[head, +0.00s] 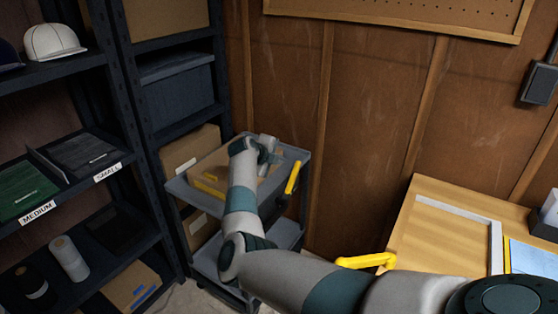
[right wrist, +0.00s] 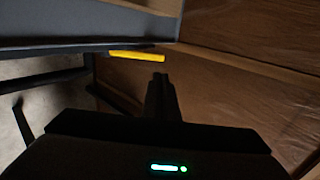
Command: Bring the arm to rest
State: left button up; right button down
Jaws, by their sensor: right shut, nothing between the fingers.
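My right arm reaches from the lower right of the head view across to a grey cart (head: 178,187). My right gripper (head: 270,156) is over the cart's top, at its back right, beside a cardboard box (head: 208,172). In the right wrist view the gripper's fingers (right wrist: 160,82) are dark and together, with nothing seen between them. A yellow handle (right wrist: 137,56) of the cart lies just beyond the fingertips there. It also shows in the head view (head: 292,178). My left gripper is not in view.
Dark shelves (head: 130,60) with caps, folded shirts and rolls stand at the left. A wood-panelled wall (head: 350,110) closes the back. Some floor shows below the cart.

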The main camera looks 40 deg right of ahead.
jog(key=shift+s+a+r, duration=0.2)
jog(key=shift+a+r, duration=0.1)
dwell(0.4)
